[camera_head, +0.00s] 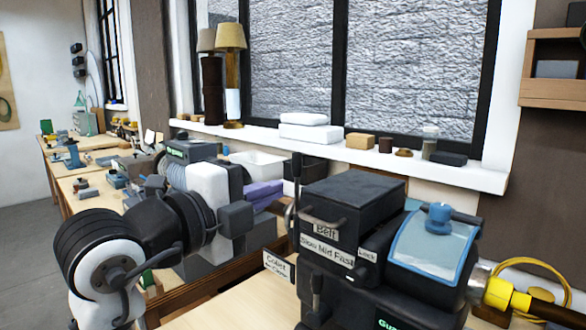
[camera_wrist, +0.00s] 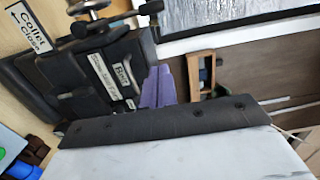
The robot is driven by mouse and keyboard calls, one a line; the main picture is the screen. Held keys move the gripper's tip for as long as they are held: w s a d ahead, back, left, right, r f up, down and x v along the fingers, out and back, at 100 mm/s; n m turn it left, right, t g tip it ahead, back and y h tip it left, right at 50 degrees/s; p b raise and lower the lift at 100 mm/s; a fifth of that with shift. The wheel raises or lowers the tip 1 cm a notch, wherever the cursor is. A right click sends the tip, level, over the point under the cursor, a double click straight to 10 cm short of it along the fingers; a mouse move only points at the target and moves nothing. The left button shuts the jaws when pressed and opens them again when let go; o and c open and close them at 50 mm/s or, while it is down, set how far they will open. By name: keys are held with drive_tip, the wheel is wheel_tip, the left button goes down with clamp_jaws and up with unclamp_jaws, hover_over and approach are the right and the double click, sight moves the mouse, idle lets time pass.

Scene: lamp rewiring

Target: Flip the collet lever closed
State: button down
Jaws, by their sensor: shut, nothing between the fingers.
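The collet lever (camera_head: 296,174) is a dark upright handle on a metal rod at the left end of the black lathe headstock (camera_head: 350,200). In the wrist view a lever with a black knob (camera_wrist: 150,8) shows at the top edge, partly cut off. The white "Collet Close" sign (camera_head: 277,265) hangs below the lever; it also shows in the wrist view (camera_wrist: 35,28). My gripper (camera_head: 240,218) is shut and empty, left of the lever and apart from it in the picture. Its fingertips are hard to make out; my white hand with a black edge fills the lower wrist view.
A blue-edged panel with a blue knob (camera_head: 438,218) lies on the headstock's right, near a yellow and brass part (camera_head: 500,295). A windowsill (camera_head: 340,152) with lamps and small blocks runs behind. Purple blocks (camera_head: 262,194) sit behind my gripper. Bare bench shows in front.

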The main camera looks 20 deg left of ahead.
sight(293, 165)
drive_tip(key=shift+w, duration=0.1)
drive_tip(key=p+x, duration=0.2)
drive_tip(key=x, duration=0.2)
drive_tip(key=p+x, duration=0.2)
drive_tip(key=x, duration=0.3)
drive_tip(key=shift+r, duration=0.2)
drive_tip(key=shift+w+a+p, duration=0.85)
drive_tip(key=shift+w+a, duration=0.3)
drive_tip(key=shift+w+a+f, duration=0.2)
drive_tip(key=shift+w+a, duration=0.1)
drive_tip(key=shift+a, duration=0.15)
drive_tip(key=shift+w+a+b, duration=0.2)
drive_tip(key=shift+a+b, duration=0.35)
drive_tip(key=shift+a, duration=0.05)
drive_tip(key=shift+w+a+b, duration=0.25)
drive_tip(key=shift+a+b, duration=0.25)
drive_tip(key=shift+a, duration=0.1)
drive_tip(key=w+a+f+n+b, duration=0.1)
drive_tip(key=w+a+f+n, duration=0.1)
drive_tip(key=a+n, duration=0.3)
drive_tip(key=shift+w+a+n+b, duration=0.3)
drive_tip(key=shift+a+b, duration=0.1)
drive_tip(key=shift+a, duration=0.7)
